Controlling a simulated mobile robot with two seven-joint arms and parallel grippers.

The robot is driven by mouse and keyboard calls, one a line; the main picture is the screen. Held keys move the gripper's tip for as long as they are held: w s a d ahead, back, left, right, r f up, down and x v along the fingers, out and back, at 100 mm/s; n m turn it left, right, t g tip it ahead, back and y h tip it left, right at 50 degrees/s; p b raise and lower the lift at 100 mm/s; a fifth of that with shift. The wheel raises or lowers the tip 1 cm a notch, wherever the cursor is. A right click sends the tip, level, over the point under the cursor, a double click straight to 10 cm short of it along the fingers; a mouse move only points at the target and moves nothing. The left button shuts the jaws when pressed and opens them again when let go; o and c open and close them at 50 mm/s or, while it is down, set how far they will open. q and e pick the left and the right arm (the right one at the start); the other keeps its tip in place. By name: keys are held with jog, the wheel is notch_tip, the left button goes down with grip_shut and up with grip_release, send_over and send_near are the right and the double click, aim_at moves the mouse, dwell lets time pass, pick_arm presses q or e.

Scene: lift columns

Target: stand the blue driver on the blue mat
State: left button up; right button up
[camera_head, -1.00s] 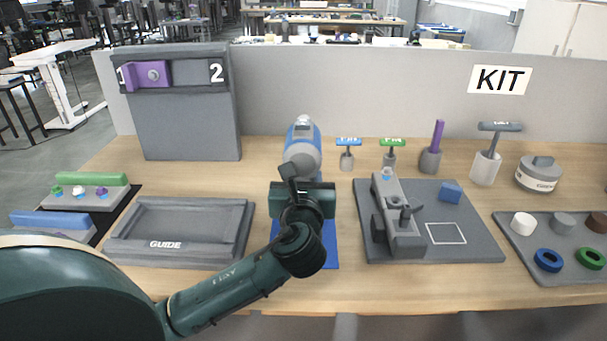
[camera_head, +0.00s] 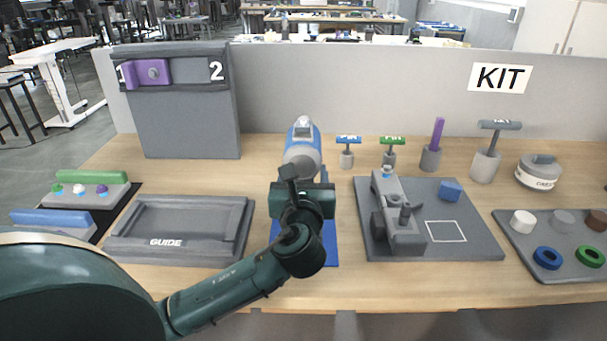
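The blue driver (camera_head: 303,143), with a blue band and pale grey body, shows just beyond my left gripper (camera_head: 302,187), near the back edge of the blue mat (camera_head: 329,247). It looks roughly upright, but its lower part is hidden. My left wrist covers much of the mat, so I cannot see whether the driver touches it. The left fingertips are mostly hidden; a small dark grey piece shows right of the driver's lower body. I cannot tell whether the fingers grip it. My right gripper is not in view.
Left stands a guide tray (camera_head: 128,243); behind it is a panel (camera_head: 190,125) marked 1 and 2. Small blue (camera_head: 348,140) and green (camera_head: 393,141) T-handles stand behind a grey fixture board (camera_head: 470,248). A parts tray (camera_head: 515,252) lies right. Front-table wood is clear.

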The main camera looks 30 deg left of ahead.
pick_arm(q)
jog(key=shift+f, duration=0.2)
jog(key=v, duration=1.3)
jog(key=shift+d+r, duration=0.1)
jog(key=shift+r, duration=0.05)
